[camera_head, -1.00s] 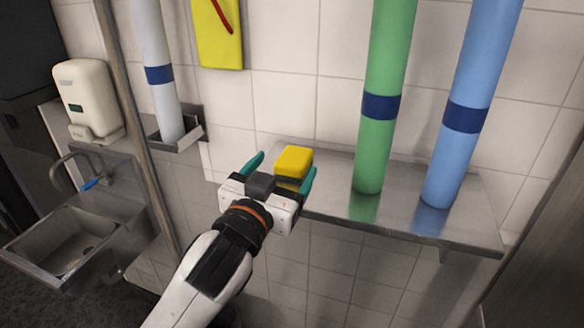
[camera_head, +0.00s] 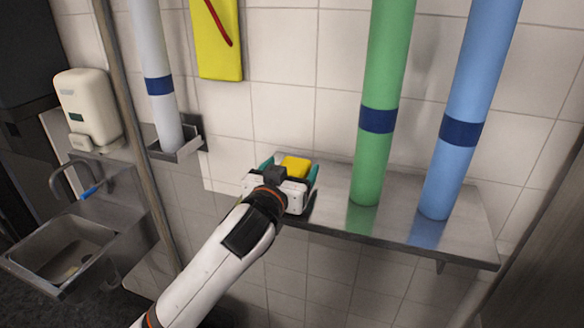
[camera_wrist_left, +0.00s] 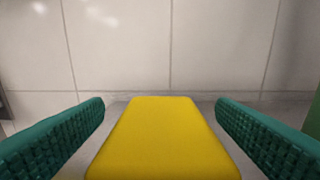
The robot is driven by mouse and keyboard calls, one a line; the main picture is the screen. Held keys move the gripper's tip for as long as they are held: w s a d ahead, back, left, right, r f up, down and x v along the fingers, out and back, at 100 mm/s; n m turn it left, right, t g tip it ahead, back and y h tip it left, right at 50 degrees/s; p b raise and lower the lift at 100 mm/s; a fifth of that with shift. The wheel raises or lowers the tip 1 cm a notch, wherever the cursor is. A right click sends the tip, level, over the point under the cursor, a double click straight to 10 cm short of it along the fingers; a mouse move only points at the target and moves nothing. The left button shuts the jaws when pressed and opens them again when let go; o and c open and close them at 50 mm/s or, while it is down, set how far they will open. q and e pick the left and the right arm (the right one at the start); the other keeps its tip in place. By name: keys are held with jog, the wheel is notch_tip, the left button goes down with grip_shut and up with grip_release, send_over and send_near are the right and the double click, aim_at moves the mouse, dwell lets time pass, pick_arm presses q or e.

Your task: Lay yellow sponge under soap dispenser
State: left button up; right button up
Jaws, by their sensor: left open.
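The yellow sponge (camera_head: 296,165) lies on the steel wall shelf (camera_head: 400,222), near its left end. My left gripper (camera_head: 291,168) is open at the sponge, with one teal finger on each side. In the left wrist view the sponge (camera_wrist_left: 164,140) lies between the two fingers, with a gap on both sides. The gripper body hides the near part of the sponge in the head view. The white soap dispenser (camera_head: 88,108) hangs on the wall at the left, above the sink. My right gripper is not in view.
A green tube (camera_head: 376,120) and a blue tube (camera_head: 462,130) stand on the shelf, right of the sponge. A pale tube (camera_head: 158,90) stands in a small metal holder (camera_head: 190,145). A thin post (camera_head: 140,165) rises between my arm and the sink (camera_head: 65,245).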

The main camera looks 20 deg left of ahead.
pick_arm(q)
jog(key=shift+w, duration=0.65)
jog(key=shift+s, duration=0.1)
jog(key=c, duration=1.1)
jog(key=shift+r, duration=0.1)
